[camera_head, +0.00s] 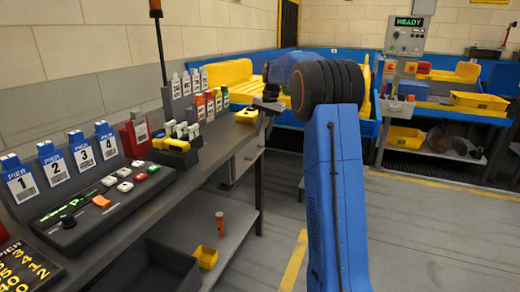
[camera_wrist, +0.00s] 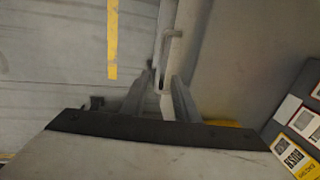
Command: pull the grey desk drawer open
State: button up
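The grey desk drawer (camera_head: 243,160) sits under the far part of the desk in the head view, its front facing the aisle. It looks shut, but the view is oblique. In the wrist view a pale grey bar handle (camera_wrist: 170,45) runs down the middle, with its near end between my fingers. My gripper (camera_wrist: 163,78) is open, one finger on each side of the handle, with narrow gaps seeming to remain. In the head view my gripper (camera_head: 268,101) is a small dark shape by the desk edge, and its fingertips are hard to make out.
The desk top (camera_head: 222,140) holds a yellow tool (camera_head: 171,144), a button panel and pier-numbered blocks. A lower shelf carries a small yellow bin (camera_head: 205,257) and an orange cylinder (camera_head: 220,223). The floor (camera_head: 420,230) to the right is clear.

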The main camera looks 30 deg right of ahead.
aim_at(259, 153)
jog(key=f, duration=0.5)
jog(key=w+a+f, duration=0.1)
jog(key=f, duration=0.2)
jog(key=shift+w+f, duration=0.1)
jog(key=shift+f, duration=0.05)
grip_shut()
